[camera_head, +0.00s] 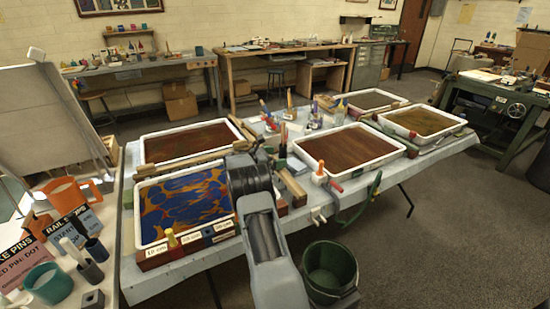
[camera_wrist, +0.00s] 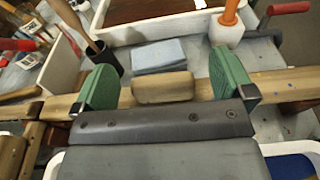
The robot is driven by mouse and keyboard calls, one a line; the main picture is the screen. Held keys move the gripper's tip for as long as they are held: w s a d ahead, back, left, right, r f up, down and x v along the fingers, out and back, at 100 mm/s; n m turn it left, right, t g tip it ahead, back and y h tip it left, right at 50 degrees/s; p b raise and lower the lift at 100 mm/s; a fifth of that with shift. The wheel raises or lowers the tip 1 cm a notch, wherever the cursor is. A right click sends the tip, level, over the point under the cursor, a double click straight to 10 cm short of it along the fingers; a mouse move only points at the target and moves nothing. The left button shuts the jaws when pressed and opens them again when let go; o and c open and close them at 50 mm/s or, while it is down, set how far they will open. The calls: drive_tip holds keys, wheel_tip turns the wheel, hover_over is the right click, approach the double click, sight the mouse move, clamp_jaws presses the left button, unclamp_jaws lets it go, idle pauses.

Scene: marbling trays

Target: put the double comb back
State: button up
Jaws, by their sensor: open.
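In the wrist view my gripper (camera_wrist: 166,78) is open, its two green pads wide apart. Between the pads, apart from both, is a pale rounded wooden block (camera_wrist: 165,88), like a handle, on or against a long wooden bar (camera_wrist: 285,84) that runs crosswise under the gripper. This bar may be the double comb; no teeth show, so I cannot tell. In the head view my wrist hides the gripper's tips and most of this spot. A piece of wooden bar (camera_head: 292,187) shows just right of my wrist.
A tray of blue and orange marbling (camera_head: 185,203) lies left of my arm, with brown-filled trays (camera_head: 300,147) around. A dark cup with a stick (camera_wrist: 105,58), a blue pad (camera_wrist: 160,55) and a white bottle with an orange top (camera_wrist: 227,30) stand close beyond the gripper. A green bucket (camera_head: 330,270) is below.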

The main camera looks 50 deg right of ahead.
drive_tip(key=shift+r, duration=0.3)
drive_tip(key=r+v, duration=0.1)
drive_tip(key=v, duration=1.1)
drive_tip(key=s+a+r+m+t+y, duration=0.25)
drive_tip(key=s+a+y, duration=0.2)
drive_tip(key=a, duration=0.25)
drive_tip(key=s+a+m+t+y, duration=0.5)
drive_tip(key=s+a+m+y, duration=0.6)
drive_tip(key=s+a, duration=1)
drive_tip(key=a+m, duration=0.1)
drive_tip(key=a, duration=0.3)
drive_tip(key=shift+s+f+p, duration=0.3)
drive_tip(key=shift+s, duration=0.1)
drive_tip(key=shift+a+r+t, duration=0.1)
drive_tip(key=shift+r+t, duration=0.05)
drive_tip(key=shift+t, duration=0.1)
